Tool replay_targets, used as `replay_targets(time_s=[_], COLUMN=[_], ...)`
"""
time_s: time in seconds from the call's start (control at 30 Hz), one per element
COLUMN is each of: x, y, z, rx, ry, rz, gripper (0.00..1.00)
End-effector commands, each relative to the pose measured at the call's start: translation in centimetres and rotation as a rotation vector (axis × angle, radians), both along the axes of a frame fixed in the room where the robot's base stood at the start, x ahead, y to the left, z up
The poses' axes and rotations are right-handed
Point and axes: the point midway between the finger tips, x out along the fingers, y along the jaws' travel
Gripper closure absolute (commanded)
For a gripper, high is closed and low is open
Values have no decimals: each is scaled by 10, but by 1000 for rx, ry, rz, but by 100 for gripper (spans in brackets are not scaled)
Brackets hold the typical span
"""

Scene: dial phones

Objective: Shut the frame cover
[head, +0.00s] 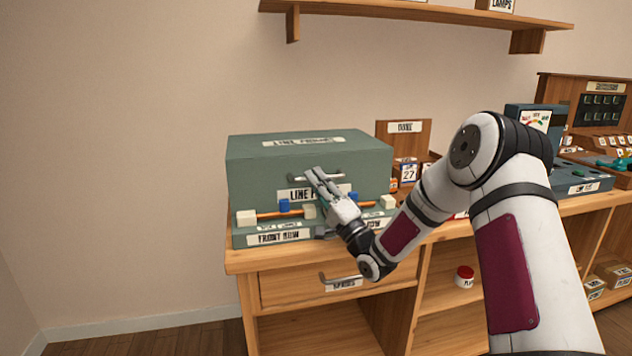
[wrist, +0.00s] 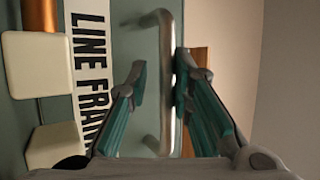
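The frame cover (head: 255,160) is a grey-green box front and top marked LINE FRAME, standing at the left end of the wooden bench. Its metal bar handle (head: 297,179) is on the front face. In the wrist view the handle (wrist: 167,60) lies between the fingers of my gripper (wrist: 160,90). The fingers are apart; the right one is close to or against the bar, and a gap shows on the left. In the head view my gripper (head: 316,174) is in front of the cover at the handle and hides part of the label.
The base below the cover, marked FRONT ROW (head: 278,237), carries cream and blue blocks on an orange rod. A drawer (head: 300,286) is underneath. A wooden stand (head: 404,132) and day block (head: 408,172) are to the right. A shelf (head: 430,12) hangs above.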

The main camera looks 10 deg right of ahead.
Motion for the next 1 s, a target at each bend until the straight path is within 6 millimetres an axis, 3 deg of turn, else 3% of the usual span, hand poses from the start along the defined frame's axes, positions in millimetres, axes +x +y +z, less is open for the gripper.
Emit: replay_targets(time_s=[0.47, 1.0], x=[-5, -78], y=[-4, -41], z=[-2, -53], rx=[1, 3], ry=[-2, -1], rz=[-2, -3], gripper=[80, 80])
